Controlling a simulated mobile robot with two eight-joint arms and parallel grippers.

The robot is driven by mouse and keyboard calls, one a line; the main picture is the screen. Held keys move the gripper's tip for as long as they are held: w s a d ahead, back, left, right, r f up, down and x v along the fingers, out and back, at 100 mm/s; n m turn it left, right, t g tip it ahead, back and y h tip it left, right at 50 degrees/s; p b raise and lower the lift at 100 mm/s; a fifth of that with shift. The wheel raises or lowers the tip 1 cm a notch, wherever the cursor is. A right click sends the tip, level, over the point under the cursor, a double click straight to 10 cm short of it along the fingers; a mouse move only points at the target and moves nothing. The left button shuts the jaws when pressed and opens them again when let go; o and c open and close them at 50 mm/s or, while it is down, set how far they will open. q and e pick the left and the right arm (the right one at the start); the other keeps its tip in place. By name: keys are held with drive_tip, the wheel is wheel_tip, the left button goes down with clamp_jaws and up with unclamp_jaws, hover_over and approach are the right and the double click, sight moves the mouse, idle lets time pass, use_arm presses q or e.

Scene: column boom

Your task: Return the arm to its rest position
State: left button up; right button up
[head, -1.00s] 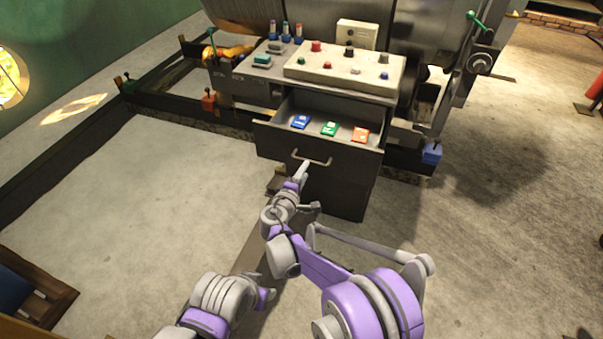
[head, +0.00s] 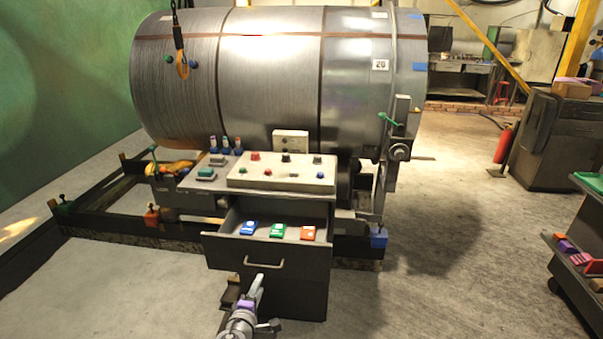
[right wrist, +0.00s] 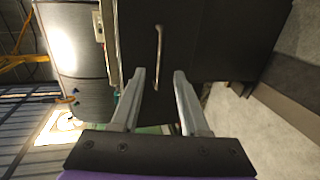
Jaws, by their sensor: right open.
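My right gripper (head: 258,281) is at the front of the open drawer (head: 225,248), just below its metal handle (head: 264,264). In the right wrist view the two fingers of this gripper (right wrist: 160,76) are spread with nothing clamped between them. The handle (right wrist: 158,48) lies ahead of the fingertips, its near end showing between them; I cannot tell the exact gap. My left gripper is not in view.
A control panel (head: 248,181) with knobs sits above the drawer, before a large metal drum (head: 265,80). A hook (head: 182,66) hangs at the upper left. A cart (head: 572,268) stands at the right. The floor (head: 440,290) between is clear.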

drive_tip(key=s+d+r+m+g+h, duration=0.1)
drive_tip(key=s+d+r+m+g, duration=0.15)
drive_tip(key=d, duration=0.65)
drive_tip(key=s+d+r+m+g+h, duration=0.1)
drive_tip(key=s+d+m+g, duration=0.2)
drive_tip(key=d, duration=0.5)
drive_tip(key=s+d+r+m+g+h, duration=0.1)
drive_tip(key=s+d+m, duration=0.25)
drive_tip(key=d, duration=0.55)
drive_tip(key=s+d+f+m+g+y, duration=0.1)
drive_tip(key=s+d+m, duration=0.2)
drive_tip(key=s, duration=0.6)
drive_tip(key=s+d+f+m+g+y, duration=0.2)
drive_tip(key=s+d+m, duration=0.1)
drive_tip(key=s, duration=0.7)
drive_tip(key=s+d+f+m+g+y, duration=0.1)
drive_tip(key=s+d+m, duration=0.15)
drive_tip(key=s, duration=0.65)
use_arm(q)
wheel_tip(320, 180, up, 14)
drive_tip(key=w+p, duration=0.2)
drive_tip(key=p, duration=1)
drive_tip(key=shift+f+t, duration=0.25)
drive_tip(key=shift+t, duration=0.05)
use_arm(e)
wheel_tip(320, 180, up, 14)
drive_tip(key=w, duration=0.2)
drive_tip(key=shift+w+d+f, duration=0.15)
drive_tip(key=shift+w+d, duration=0.05)
drive_tip(key=shift+w, duration=0.1)
